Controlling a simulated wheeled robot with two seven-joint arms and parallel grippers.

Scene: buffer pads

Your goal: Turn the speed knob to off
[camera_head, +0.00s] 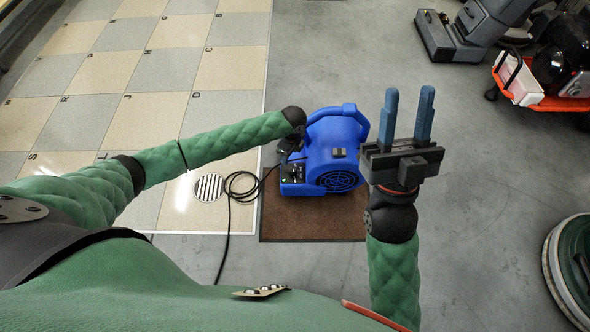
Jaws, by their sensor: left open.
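A blue floor blower (334,150) stands on a brown mat. Its dark control panel (292,173) faces the near left side. The speed knob is too small to make out clearly there. My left gripper (289,148) is at the blower's left side, just above the panel, pointing down. It is open, but its fingers are mostly hidden, and I cannot tell whether they touch the knob. My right gripper (406,112) is raised to the right of the blower, its two blue fingers apart, and empty.
The brown mat (310,226) lies on grey concrete beside a checkered tile floor (120,80). A black cord (231,215) loops left of the mat near a round floor drain (208,187). Machines, including a red-orange one (545,98), stand at the right.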

